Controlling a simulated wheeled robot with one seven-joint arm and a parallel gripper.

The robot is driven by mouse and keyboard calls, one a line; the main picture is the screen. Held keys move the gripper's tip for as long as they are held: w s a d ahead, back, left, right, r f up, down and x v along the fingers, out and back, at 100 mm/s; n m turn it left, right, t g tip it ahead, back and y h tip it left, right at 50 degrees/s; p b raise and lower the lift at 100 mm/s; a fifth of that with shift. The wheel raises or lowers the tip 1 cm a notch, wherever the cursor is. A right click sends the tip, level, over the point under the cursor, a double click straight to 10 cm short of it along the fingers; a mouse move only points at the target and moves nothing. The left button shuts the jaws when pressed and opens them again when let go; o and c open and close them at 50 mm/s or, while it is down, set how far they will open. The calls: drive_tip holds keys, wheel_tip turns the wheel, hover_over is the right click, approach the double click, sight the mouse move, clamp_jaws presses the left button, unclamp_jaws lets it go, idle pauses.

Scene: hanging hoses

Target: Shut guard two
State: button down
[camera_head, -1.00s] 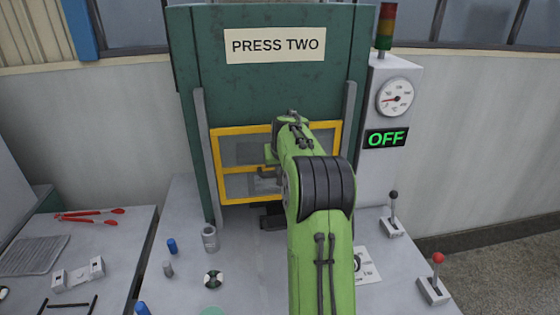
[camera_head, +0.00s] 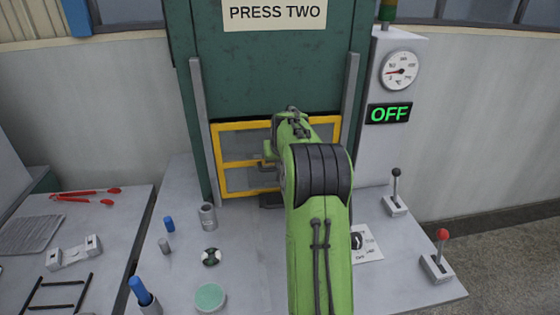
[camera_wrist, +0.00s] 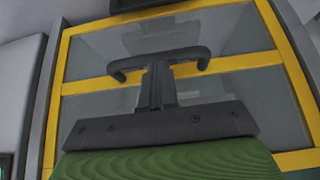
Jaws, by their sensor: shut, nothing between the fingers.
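Guard two is the yellow-framed, clear-paned guard (camera_head: 238,126) on the front of press two. It sits low between two grey rails, its bottom edge near the worktop; I cannot tell whether a gap is left. In the wrist view the guard (camera_wrist: 250,60) fills the picture, with a dark bar handle (camera_wrist: 130,66) with bent ends across it. My gripper (camera_wrist: 158,72) is shut and empty, its fingers overlapping the handle in that view; contact is not certain. In the head view my green arm hides the fingers and the guard's right part.
The press body (camera_head: 270,70) rises behind. A metal cup (camera_head: 207,216) and small parts stand left of my arm.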

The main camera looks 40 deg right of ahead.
drive_tip(key=r+p, duration=0.2)
drive_tip(key=r, duration=0.1)
drive_tip(key=r+p, duration=0.1)
drive_tip(key=shift+w+d+r, duration=0.1)
drive_tip(key=shift+w+r, duration=0.1)
drive_tip(key=shift+w, duration=0.2)
drive_tip(key=v, duration=0.9)
drive_tip(key=shift+s+r, duration=0.2)
drive_tip(key=shift+s, duration=0.1)
drive_tip(key=s+a+r+n+y, duration=0.15)
drive_tip(key=s+a, duration=0.25)
drive_tip(key=a, duration=0.6)
drive_tip(key=s+a+r+n, duration=0.2)
drive_tip(key=s+a, duration=0.2)
drive_tip(key=a, duration=0.6)
drive_tip(key=s+a+f+n+y, duration=0.1)
drive_tip(key=s+a+f, duration=0.2)
drive_tip(key=s+a, duration=0.2)
drive_tip(key=s+a+f+n+y, duration=0.1)
drive_tip(key=s+a+f, duration=0.3)
drive_tip(key=s, duration=0.8)
drive_tip(key=shift+a+f+n, duration=0.3)
drive_tip(key=shift+a+n, duration=0.35)
drive_tip(key=shift+a, duration=0.35)
